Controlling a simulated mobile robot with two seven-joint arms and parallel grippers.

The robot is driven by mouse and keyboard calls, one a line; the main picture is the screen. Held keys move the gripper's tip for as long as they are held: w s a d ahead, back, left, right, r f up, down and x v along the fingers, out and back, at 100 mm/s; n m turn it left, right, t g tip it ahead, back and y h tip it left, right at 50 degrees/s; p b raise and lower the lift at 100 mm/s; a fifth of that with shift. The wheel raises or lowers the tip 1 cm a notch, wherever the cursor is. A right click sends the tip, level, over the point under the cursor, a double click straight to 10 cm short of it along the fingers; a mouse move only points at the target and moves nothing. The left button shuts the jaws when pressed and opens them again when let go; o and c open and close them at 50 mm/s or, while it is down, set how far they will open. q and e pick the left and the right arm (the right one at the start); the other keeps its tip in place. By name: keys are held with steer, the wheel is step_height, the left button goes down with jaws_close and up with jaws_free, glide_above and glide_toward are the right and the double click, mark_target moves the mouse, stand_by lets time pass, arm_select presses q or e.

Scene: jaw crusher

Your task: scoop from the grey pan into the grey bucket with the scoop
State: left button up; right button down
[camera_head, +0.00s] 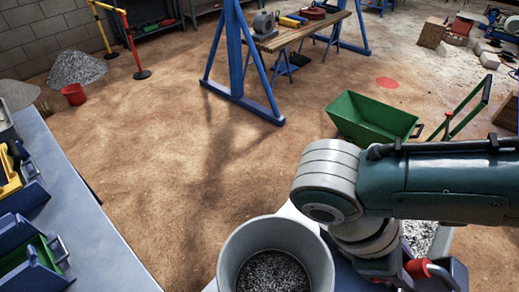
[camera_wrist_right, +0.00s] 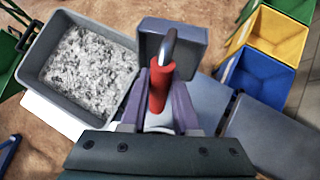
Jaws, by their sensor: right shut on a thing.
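My right gripper (camera_wrist_right: 158,108) is shut on the red handle of the scoop (camera_wrist_right: 172,40). The grey pan (camera_wrist_right: 75,112), full of pale gravel, is left of the scoop, apart from the gripper. In the head view my right arm hides most of the pan, and only some gravel shows. The round grey bucket (camera_head: 272,234) stands at bottom centre, left of the arm, with dark grey gravel inside. The scoop's red handle (camera_head: 430,268) shows at lower right. My left gripper is in no view.
A blue-grey bench (camera_head: 95,235) with blue bins runs along the left. A green tipping container (camera_head: 370,118) stands beyond my right arm. Blue and yellow bins (camera_wrist_right: 278,40) show in the right wrist view. Open dirt floor lies beyond the bucket.

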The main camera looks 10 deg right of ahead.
mark_target(420, 260)
steer(key=shift+r+p, duration=0.25)
steer(key=shift+p, duration=0.1)
steer(key=r+t+y+p, duration=0.2)
steer(key=y+p, duration=0.1)
steer(key=p, duration=0.3)
steer(key=r+m+t+y+p, duration=0.1)
steer(key=r+t+y+p, duration=0.1)
steer(key=p, duration=0.5)
steer(key=shift+s+d+r+t+y, duration=0.2)
steer(key=shift+r+t+y, duration=0.2)
steer(key=shift+t+y, duration=0.15)
steer(key=shift+r+t+y+p, duration=0.4)
steer(key=shift+t+y, duration=0.35)
steer(key=shift+y, duration=0.2)
steer(key=shift+w+a+r+t+y, duration=0.15)
steer(key=shift+r+t+y, duration=0.3)
steer(key=shift+t+y, duration=0.2)
steer(key=shift+w, duration=0.1)
